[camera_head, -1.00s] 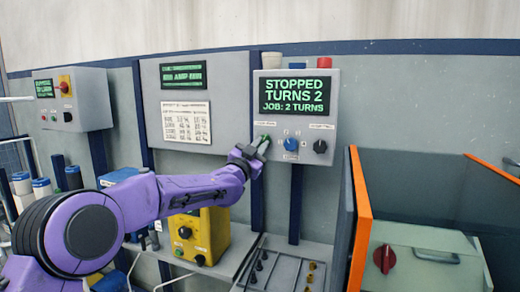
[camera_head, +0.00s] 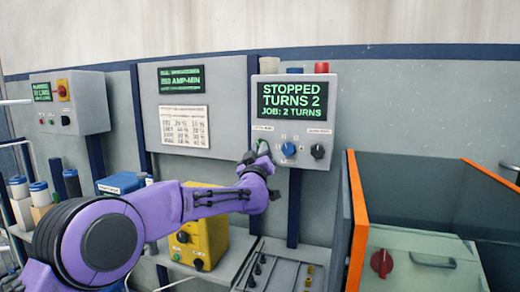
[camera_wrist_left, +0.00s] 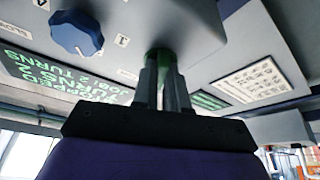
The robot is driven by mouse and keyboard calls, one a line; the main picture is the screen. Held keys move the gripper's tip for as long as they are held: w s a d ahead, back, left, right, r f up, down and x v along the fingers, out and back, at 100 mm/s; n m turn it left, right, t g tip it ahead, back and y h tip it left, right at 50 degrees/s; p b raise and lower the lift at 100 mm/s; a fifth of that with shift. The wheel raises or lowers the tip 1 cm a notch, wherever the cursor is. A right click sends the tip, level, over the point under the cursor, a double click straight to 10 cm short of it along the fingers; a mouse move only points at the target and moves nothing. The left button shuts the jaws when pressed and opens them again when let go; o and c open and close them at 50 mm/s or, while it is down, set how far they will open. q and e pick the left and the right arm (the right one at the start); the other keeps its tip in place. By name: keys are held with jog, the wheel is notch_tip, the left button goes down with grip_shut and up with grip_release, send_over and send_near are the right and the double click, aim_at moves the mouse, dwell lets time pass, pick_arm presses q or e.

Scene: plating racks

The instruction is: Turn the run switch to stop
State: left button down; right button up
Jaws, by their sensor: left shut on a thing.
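The control box (camera_head: 325,148) on the wall has a green screen (camera_head: 293,99) reading "STOPPED TURNS 2 JOB: 2 TURNS". Below the screen are a blue knob (camera_head: 289,149) and a black knob (camera_head: 318,152). My left gripper (camera_head: 261,150) is at the lower left of the box face, left of the blue knob. In the left wrist view its fingers (camera_wrist_left: 163,75) are shut on a green knob (camera_wrist_left: 158,54), mostly hidden between them. The blue knob (camera_wrist_left: 76,33) also shows there, apart from the fingers. The right gripper is not seen.
A grey panel with a screen (camera_head: 181,79) and a printed chart (camera_head: 184,127) is to the left. A yellow box (camera_head: 209,236) stands on the shelf below my arm. An orange-edged enclosure (camera_head: 357,215) with a red knob (camera_head: 381,263) stands at right.

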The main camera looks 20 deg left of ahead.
pick_arm(q)
jog(key=shift+d+f+n+g+y+p, duration=0.1)
jog(key=shift+n+g+y+p, duration=0.4)
jog(key=shift+n, duration=1)
jog(key=c, duration=1.2)
grip_release()
jog(key=shift+o, duration=0.2)
jog(key=shift+s, duration=0.15)
jog(key=b+v, duration=0.4)
jog(key=v, duration=0.6)
jog(key=shift+f, duration=0.25)
